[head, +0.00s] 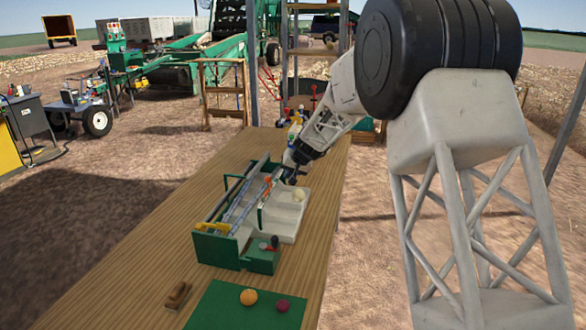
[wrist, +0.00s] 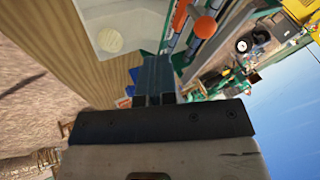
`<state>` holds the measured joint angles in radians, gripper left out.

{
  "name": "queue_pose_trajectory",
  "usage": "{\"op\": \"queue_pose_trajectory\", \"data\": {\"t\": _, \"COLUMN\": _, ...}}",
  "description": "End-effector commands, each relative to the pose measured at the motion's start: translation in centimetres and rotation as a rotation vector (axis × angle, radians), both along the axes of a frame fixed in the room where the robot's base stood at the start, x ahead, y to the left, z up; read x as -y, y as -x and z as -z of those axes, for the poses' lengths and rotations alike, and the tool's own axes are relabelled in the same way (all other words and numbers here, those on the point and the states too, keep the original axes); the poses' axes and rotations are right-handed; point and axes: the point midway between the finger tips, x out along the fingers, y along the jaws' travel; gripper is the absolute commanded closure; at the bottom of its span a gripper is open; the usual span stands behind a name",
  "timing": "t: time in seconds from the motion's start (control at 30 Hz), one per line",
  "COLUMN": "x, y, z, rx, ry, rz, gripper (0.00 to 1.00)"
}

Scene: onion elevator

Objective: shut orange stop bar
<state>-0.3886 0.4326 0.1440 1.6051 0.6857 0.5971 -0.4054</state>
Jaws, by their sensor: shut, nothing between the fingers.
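A small green onion elevator model (head: 218,250) stands on the wooden table. A small orange part (head: 266,187), which looks like the stop bar, sits on its upper part near my gripper. In the wrist view an orange bar (wrist: 180,15) and a rounded orange end (wrist: 205,27) show above and right of the fingers. I cannot tell whether the bar is open or shut. My gripper (head: 289,173) is over the elevator's far end, its fingers shut and empty. The fingers (wrist: 155,76) look apart from the orange parts; contact is unclear. The arm hides part of the far end.
A pale onion (head: 299,195) lies in the elevator's white tray (head: 282,226). An orange onion (head: 248,297) and a red onion (head: 283,306) lie on a green mat (head: 222,308). A brown wooden block (head: 178,294) lies left.

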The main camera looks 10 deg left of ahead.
Motion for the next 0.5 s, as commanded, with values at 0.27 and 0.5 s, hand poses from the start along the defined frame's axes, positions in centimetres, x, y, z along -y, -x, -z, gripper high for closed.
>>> {"op": "queue_pose_trajectory", "data": {"t": 0.27, "x": -2.8, "y": 0.2, "z": 1.5, "rx": -0.001, "ry": 0.0, "rz": -0.003, "gripper": 1.0}}
{"op": "queue_pose_trajectory", "data": {"t": 0.5, "x": -4.2, "y": 0.4, "z": 1.6, "rx": 0.001, "ry": 0.0, "rz": 0.0, "gripper": 1.0}}
